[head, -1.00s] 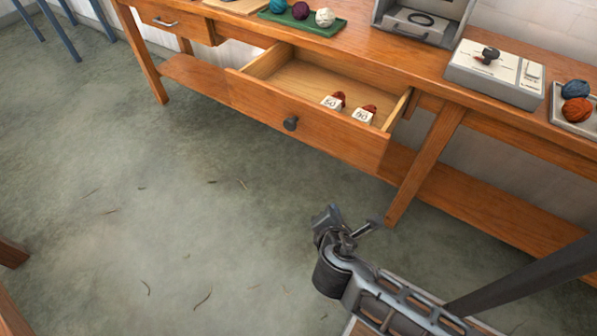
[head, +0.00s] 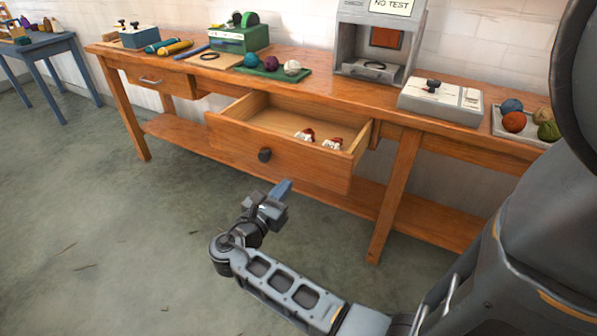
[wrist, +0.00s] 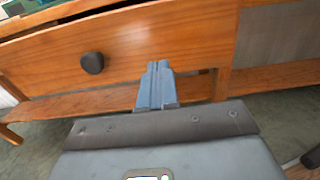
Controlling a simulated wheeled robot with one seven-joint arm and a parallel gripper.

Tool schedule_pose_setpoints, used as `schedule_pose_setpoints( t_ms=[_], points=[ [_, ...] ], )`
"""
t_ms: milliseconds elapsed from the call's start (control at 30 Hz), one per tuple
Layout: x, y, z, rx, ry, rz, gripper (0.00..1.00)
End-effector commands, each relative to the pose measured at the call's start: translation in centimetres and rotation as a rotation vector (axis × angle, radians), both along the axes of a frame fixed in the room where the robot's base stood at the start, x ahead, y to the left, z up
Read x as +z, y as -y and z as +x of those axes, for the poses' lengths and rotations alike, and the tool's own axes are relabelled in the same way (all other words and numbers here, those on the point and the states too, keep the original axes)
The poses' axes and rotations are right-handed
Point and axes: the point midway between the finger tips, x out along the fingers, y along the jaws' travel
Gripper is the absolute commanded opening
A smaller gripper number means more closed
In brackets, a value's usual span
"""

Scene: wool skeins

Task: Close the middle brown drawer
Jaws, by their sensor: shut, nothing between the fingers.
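The middle brown drawer (head: 230,143) stands pulled out from under the wooden workbench. It has a dark round knob (head: 265,155) on its front. Two small white tags with reddish-brown bits (head: 304,135) lie inside it. My gripper (head: 283,187) is shut and empty, in front of the drawer and a little below and right of the knob. In the wrist view the shut fingers (wrist: 158,75) point toward the drawer front (wrist: 150,45), with the knob (wrist: 92,63) to their left. I cannot tell whether the fingertips touch the wood.
The bench top (head: 330,85) holds a green tray (head: 273,70) of yarn balls, a grey testing machine (head: 375,45), a white device (head: 440,100) and another yarn tray (head: 520,135). A bench leg (head: 395,195) stands right of the drawer. Floor in front is clear.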

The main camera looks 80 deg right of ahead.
Motion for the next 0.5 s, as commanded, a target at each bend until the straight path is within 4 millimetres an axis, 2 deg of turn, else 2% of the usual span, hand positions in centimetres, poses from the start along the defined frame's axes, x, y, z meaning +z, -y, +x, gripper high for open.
schedule_pose_setpoints(
  t_ms=[100, 300, 500],
  points=[
    [0.0, 2.4, -0.7, -0.004, 0.001, 0.000, 0.00],
    [-0.1, 5.8, -1.5, -0.003, 0.001, 0.000, 0.00],
    [0.0, 7.7, -1.8, 0.000, 0.002, 0.001, 0.00]
  ],
)
